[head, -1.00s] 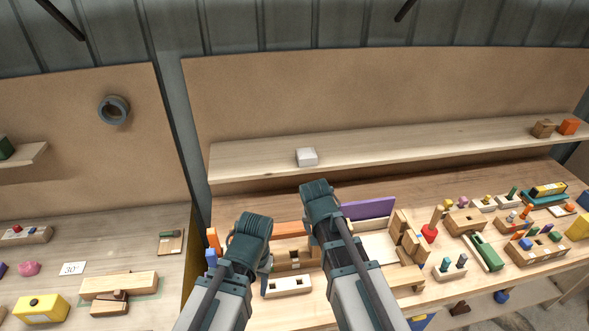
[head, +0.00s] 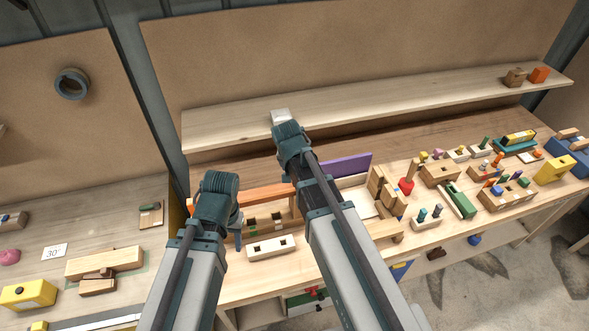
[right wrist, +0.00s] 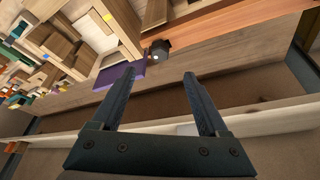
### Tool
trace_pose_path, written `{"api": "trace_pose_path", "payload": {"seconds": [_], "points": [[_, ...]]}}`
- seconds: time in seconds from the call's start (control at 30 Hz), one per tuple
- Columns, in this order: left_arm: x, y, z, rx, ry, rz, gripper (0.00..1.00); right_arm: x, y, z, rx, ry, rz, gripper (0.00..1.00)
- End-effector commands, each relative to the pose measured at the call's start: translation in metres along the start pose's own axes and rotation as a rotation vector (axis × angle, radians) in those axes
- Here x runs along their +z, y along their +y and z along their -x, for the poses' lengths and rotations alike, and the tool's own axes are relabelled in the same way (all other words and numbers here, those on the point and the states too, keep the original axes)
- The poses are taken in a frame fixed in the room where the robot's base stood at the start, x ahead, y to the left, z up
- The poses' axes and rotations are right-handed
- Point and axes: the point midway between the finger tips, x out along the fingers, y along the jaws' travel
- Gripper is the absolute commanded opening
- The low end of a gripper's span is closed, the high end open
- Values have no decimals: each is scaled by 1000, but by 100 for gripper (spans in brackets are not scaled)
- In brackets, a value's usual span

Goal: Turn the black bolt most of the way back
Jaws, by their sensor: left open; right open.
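In the right wrist view a small dark round piece with a pale spot (right wrist: 159,48), which looks like the black bolt, sits beside an orange-brown wooden strip. My right gripper (right wrist: 160,76) is open and empty, with its two fingers spread and pointing towards that piece, apart from it. In the head view my right arm covers that area, so I cannot make out the bolt there. My left gripper (head: 238,228) is open; it points down over the wooden blocks at the bench's left, mostly hidden behind its own wrist.
A pale wooden block with square holes (head: 271,246) lies in front of my left gripper. A purple panel (head: 344,164) stands right of my right wrist. A shelf (head: 400,101) runs behind, with a white block (head: 281,116) on it. Several small toys crowd the bench's right.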

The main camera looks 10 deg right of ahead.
Motion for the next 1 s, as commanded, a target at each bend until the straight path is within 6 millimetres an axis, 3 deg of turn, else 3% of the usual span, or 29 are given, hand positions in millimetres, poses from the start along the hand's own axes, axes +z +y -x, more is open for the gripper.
{"api": "trace_pose_path", "payload": {"seconds": [0.03,0.1,0.6,1.0], "points": [[-1,1,-14,-1,0,-4,50,2,0,-15,0,0,-1,78],[-2,2,-24,-1,1,-9,50,2,0,-26,0,0,0,78],[-6,8,-90,-2,4,-9,50,2,0,-97,0,0,0,78],[-7,9,-97,-2,4,-8,50,0,0,-105,0,0,1,78]]}}
